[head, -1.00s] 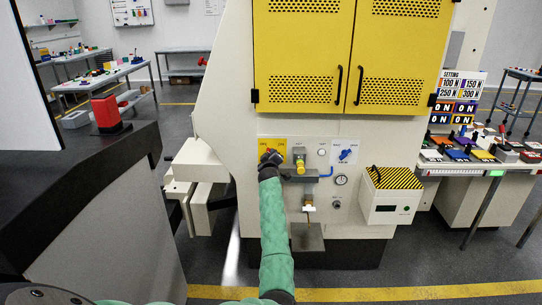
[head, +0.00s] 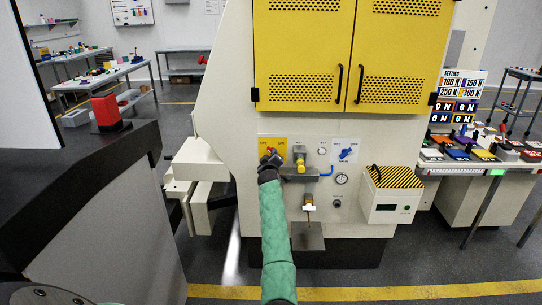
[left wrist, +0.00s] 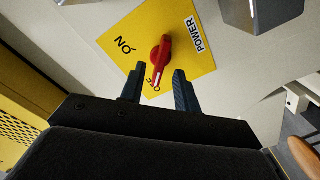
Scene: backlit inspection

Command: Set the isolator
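The isolator is a red rotary handle (left wrist: 160,58) on a yellow plate (left wrist: 190,28) marked ON, POWER and a partly covered OFF. A white line on the handle points toward the OFF marking. In the head view the plate (head: 280,143) is at the upper left of the machine's front panel; my gripper covers part of it. My left gripper (left wrist: 158,80) is open. Its two dark fingers appear on either side of the handle's lower end, with gaps on both sides. I cannot tell how far the fingertips are from the plate. My right gripper is not in view.
A striped box (head: 388,204) juts out lower right. A dark-topped counter (head: 75,165) stands at left. A grey block (left wrist: 265,12) stands close to the plate's upper right.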

